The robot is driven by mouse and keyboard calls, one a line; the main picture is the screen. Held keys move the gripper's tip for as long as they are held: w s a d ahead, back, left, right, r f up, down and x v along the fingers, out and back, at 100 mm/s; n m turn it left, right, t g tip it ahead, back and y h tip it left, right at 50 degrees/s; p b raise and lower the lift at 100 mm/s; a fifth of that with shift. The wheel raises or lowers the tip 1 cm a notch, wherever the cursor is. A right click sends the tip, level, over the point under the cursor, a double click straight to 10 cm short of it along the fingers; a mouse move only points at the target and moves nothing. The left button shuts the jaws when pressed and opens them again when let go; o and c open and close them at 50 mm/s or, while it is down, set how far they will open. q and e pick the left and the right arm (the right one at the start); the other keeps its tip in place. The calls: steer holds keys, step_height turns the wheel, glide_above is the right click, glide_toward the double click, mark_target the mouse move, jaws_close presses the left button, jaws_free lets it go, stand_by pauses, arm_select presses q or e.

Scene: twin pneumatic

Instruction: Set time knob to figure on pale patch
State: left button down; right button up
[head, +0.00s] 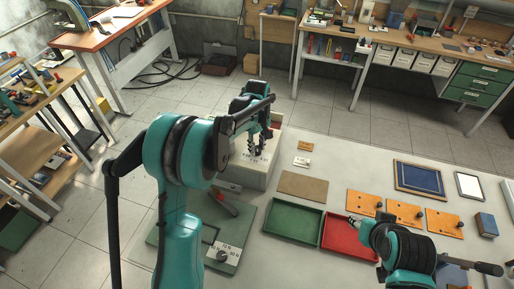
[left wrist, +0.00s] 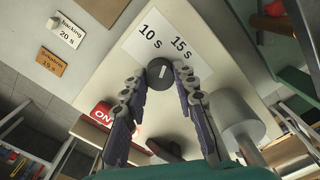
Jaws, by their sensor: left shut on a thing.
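The time knob (left wrist: 160,73) is round and black with a short white mark on its top. It sits on a white dial label (left wrist: 165,38), where "10 s" and "15 s" are readable; other figures are hidden by my fingers. My left gripper (left wrist: 160,76) has its two fingertips closed on the knob's sides. In the head view my left gripper (head: 256,148) reaches down over the pale box (head: 240,175). A pale card (left wrist: 66,33) reads "20 s"; an orange card (left wrist: 51,62) beside it has blurred text. My right gripper (head: 356,221) is above the red tray's edge, its fingers too small to judge.
A red ON button (left wrist: 103,113) and a grey cylinder (left wrist: 238,118) are near the knob. A green tray (head: 293,230), a red tray (head: 346,240) and orange boards (head: 404,213) lie on the table.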

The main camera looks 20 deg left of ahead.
arm_select(q)
steer(key=m+b, duration=0.1)
steer(key=m, duration=0.3)
steer(key=shift+f+m, duration=0.1)
steer(key=shift+m, duration=0.2)
steer(key=m, duration=0.3)
steer(key=shift+m, duration=0.3)
steer(key=m+b, duration=0.1)
steer(key=m, duration=0.7)
steer(key=shift+m, duration=0.6)
steer(key=c, duration=1.2)
jaws_free()
